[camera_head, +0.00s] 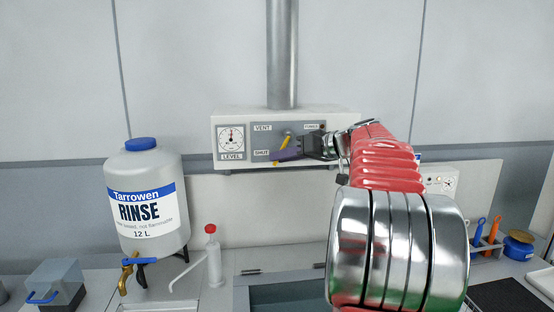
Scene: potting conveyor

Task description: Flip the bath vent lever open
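The vent lever (283,141) shows as a short yellow bar on a grey pivot, slanting down and left. Contact cannot be told. The arm hides the box's right side, and the finger opening is unclear.
A round "LEVEL" gauge (231,139) is left of the lever. A large "RINSE" jug (147,200) with a tap stands at left, beside a red-topped bottle (213,258). A sunken bath (290,292) lies below. Orange and blue tools (486,232) stand at right.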

